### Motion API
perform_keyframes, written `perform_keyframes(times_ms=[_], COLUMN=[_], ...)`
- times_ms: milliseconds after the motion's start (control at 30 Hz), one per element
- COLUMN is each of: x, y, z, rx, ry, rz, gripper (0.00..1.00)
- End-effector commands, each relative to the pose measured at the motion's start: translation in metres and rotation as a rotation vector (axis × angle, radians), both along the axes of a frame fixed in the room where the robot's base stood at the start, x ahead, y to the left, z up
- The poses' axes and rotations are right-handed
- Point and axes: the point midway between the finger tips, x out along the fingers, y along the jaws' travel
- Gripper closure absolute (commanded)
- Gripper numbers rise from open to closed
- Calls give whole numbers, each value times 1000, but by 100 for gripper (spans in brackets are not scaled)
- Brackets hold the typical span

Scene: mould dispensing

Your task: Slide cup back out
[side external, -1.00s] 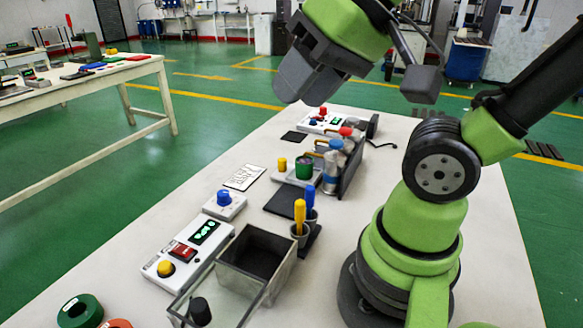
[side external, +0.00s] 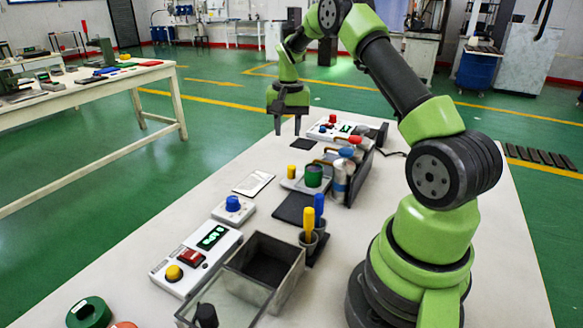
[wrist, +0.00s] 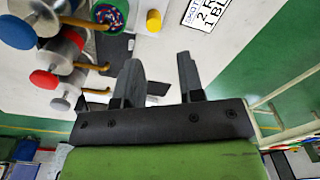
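A green cup-like cylinder (side external: 314,175) stands on a pale base with a yellow knob, near the middle of the table. In the wrist view it shows at the top edge (wrist: 107,18), open-topped with small coloured bits inside, partly cut off. My gripper (side external: 288,128) points down near the table's far left edge, beyond the green cup and apart from it. The wrist view shows its two fingers (wrist: 159,68) spread with nothing between them.
A rack of pale cylinders with coloured caps (side external: 350,160) stands right of the green cup. A white panel with a red button (side external: 331,125) is at the far end. A clear-walled bin (side external: 243,275) and a control panel (side external: 198,262) are nearer. A card (side external: 254,184) lies left.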

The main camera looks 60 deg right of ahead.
Motion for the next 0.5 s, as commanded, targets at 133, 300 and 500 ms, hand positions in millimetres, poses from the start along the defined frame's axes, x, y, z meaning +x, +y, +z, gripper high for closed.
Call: perform_keyframes(times_ms=[133,300,500], x=[-4,-5,-5], y=[-12,-13,-12], z=[-20,-38,-75], rx=[9,12,12], ry=[24,30,30], rz=[-31,-33,-33], gripper=[64,64,64])
